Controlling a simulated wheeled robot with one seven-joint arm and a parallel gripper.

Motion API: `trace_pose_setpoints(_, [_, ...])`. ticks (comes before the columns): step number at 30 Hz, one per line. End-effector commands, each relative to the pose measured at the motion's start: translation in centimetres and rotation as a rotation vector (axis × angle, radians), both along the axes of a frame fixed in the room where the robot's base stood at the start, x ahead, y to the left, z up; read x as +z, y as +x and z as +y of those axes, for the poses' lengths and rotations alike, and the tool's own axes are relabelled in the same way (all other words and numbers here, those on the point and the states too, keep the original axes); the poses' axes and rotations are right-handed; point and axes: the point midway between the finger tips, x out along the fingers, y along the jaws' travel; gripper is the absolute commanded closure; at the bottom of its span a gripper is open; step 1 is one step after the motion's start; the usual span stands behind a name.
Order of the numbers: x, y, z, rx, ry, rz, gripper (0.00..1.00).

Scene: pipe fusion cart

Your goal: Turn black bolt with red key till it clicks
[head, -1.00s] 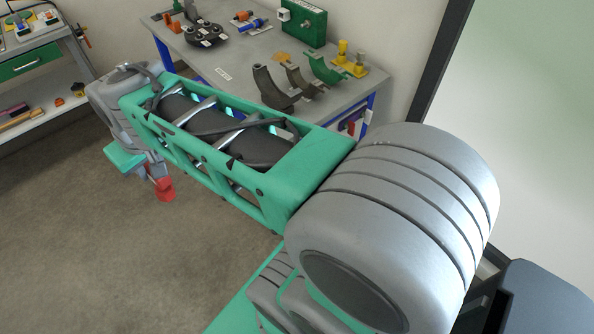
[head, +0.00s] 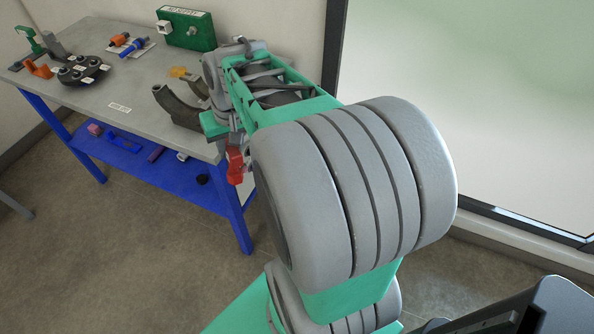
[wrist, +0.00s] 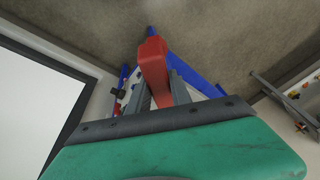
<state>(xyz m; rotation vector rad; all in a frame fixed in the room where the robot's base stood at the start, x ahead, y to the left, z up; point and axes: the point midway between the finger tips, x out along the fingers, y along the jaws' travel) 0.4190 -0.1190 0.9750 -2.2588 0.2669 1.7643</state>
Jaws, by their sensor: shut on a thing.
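My gripper (wrist: 157,78) is shut on the red key (wrist: 153,60), which sticks out beyond the grey fingers in the wrist view. In the head view the red key (head: 236,165) hangs below the end of my arm, beside the right end of the grey table. My arm hides part of the table's right end. A black round holder (head: 84,70) with several small pieces stands on the table at the left. I cannot make out which piece is the black bolt.
The grey table (head: 120,85) has a blue frame and a blue lower shelf (head: 150,165) with small items. A green box (head: 186,28) stands at the back. Dark curved pieces (head: 180,105) lie near my arm. A large whiteboard (head: 470,100) is at the right. The floor in front is clear.

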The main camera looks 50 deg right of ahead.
Motion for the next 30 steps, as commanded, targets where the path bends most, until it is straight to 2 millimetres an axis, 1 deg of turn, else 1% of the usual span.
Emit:
trace_pose_setpoints(1, [-2.8, -1.3, -2.5, -0.068, 0.027, 0.026, 1.00])
trace_pose_setpoints(2, [-4.1, -2.0, -3.8, -0.104, 0.043, 0.038, 1.00])
trace_pose_setpoints(3, [-6.0, -3.2, -5.5, -0.153, 0.066, 0.055, 1.00])
trace_pose_setpoints(5, [-8.9, -5.1, -7.7, -0.223, 0.103, 0.077, 1.00])
trace_pose_setpoints(6, [-11.0, -6.5, -9.0, -0.270, 0.129, 0.093, 1.00])
trace_pose_setpoints(8, [-13.9, -8.5, -10.6, -0.337, 0.169, 0.112, 1.00])
trace_pose_setpoints(9, [-15.8, -9.7, -11.4, -0.379, 0.195, 0.123, 1.00])
trace_pose_setpoints(11, [-18.5, -11.5, -12.4, -0.437, 0.236, 0.138, 1.00])
trace_pose_setpoints(12, [-20.1, -12.5, -12.8, -0.474, 0.261, 0.146, 1.00])
trace_pose_setpoints(13, [-21.3, -13.2, -13.1, -0.500, 0.280, 0.151, 1.00])
trace_pose_setpoints(15, [-24.0, -14.7, -13.4, -0.561, 0.329, 0.165, 1.00])
trace_pose_setpoints(17, [-26.3, -15.7, -13.6, -0.614, 0.372, 0.174, 1.00])
trace_pose_setpoints(18, [-27.8, -16.2, -13.6, -0.650, 0.404, 0.179, 1.00])
trace_pose_setpoints(20, [-30.1, -16.7, -13.5, -0.710, 0.457, 0.187, 1.00])
trace_pose_setpoints(21, [-31.6, -16.8, -13.4, -0.754, 0.498, 0.189, 1.00])
trace_pose_setpoints(23, [-33.7, -16.6, -13.4, -0.826, 0.563, 0.190, 1.00])
trace_pose_setpoints(25, [-35.5, -15.6, -13.3, -0.917, 0.647, 0.181, 1.00])
trace_pose_setpoints(27, [-36.6, -14.0, -13.6, -1.014, 0.737, 0.161, 1.00])
trace_pose_setpoints(29, [-36.9, -12.3, -14.0, -1.093, 0.810, 0.135, 1.00])
trace_pose_setpoints(30, [-36.8, -11.2, -14.3, -1.147, 0.860, 0.116, 1.00])
